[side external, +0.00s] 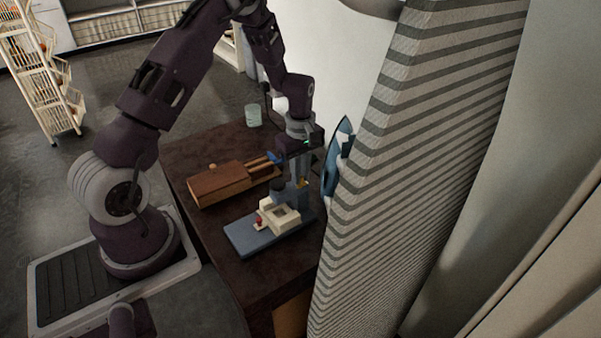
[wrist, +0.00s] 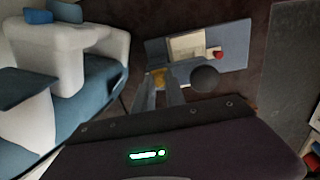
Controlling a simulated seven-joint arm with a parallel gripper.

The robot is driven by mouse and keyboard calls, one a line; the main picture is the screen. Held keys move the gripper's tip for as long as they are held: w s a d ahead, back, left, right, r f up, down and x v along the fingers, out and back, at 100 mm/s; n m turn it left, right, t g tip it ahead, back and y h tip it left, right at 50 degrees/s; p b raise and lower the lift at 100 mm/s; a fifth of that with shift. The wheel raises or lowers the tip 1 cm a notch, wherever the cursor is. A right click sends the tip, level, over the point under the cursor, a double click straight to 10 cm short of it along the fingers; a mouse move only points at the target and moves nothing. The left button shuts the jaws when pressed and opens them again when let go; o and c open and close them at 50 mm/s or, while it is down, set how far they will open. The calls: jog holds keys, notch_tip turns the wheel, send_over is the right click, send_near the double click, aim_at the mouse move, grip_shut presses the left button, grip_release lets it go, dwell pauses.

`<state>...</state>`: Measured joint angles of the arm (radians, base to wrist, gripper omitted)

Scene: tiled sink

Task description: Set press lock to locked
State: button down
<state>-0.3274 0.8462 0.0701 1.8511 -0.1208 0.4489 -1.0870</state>
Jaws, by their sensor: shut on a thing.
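The press (side external: 265,237) stands on the dark table with a blue-grey base, a cream block and a small red knob. It also shows in the wrist view (wrist: 235,52), with a dark round ball (wrist: 205,79) near the block. My gripper (wrist: 160,86) is over the press's back part, its fingers pointing down at it. A small yellow piece (wrist: 158,76) shows between the fingertips, and the gripper looks shut on it. The yellow piece also shows in the side view (side external: 301,183). The fingers partly hide it, and I cannot tell the lock's setting.
A wooden box (side external: 222,186) with a knob lies left of the press. A glass (side external: 253,115) stands at the back.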

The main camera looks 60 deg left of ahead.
jog(key=shift+a, duration=1.25)
jog(key=c, duration=1.4)
grip_release()
notch_tip(320, 180, up, 7)
jog(key=shift+r, duration=0.1)
